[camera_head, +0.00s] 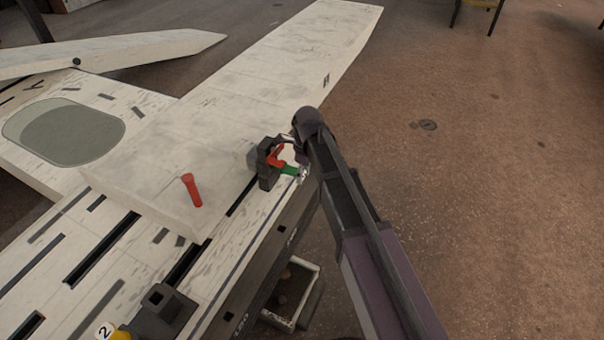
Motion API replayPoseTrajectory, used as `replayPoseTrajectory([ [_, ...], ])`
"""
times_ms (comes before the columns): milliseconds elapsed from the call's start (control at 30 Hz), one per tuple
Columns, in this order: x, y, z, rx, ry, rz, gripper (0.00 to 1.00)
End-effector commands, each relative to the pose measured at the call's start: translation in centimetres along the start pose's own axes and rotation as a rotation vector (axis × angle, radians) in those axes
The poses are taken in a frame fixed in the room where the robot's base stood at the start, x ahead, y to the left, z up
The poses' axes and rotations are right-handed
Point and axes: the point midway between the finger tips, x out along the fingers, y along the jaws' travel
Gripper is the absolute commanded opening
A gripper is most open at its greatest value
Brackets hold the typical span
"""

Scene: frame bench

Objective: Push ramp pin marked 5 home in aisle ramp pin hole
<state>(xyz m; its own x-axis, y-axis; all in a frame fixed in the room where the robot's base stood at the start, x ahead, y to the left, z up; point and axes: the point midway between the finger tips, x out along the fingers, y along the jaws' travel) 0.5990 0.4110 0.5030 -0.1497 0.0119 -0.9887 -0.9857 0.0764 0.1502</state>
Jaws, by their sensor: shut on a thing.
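My gripper (294,163) is at the dark block (266,178) on the right edge of the white bench. It is shut on a small green piece (289,170), which lies against the block's right side. This may be the ramp pin, but no number 5 can be read on it. A red part (276,156) shows at the block beside the green piece. The pin hole is hidden by the block and gripper, so I cannot tell how deep the pin sits.
A dark square socket (162,306) and a yellow part marked 2 (118,335) are at bottom left. An open box (292,293) is below the bench edge.

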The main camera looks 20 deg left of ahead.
Motion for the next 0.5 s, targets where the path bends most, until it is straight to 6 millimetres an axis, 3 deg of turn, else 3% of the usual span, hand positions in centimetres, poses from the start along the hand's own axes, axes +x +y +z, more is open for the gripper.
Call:
replayPoseTrajectory([
  [500,0.0,0.0,-1.6,0.0,0.0,0.0,0.0],
])
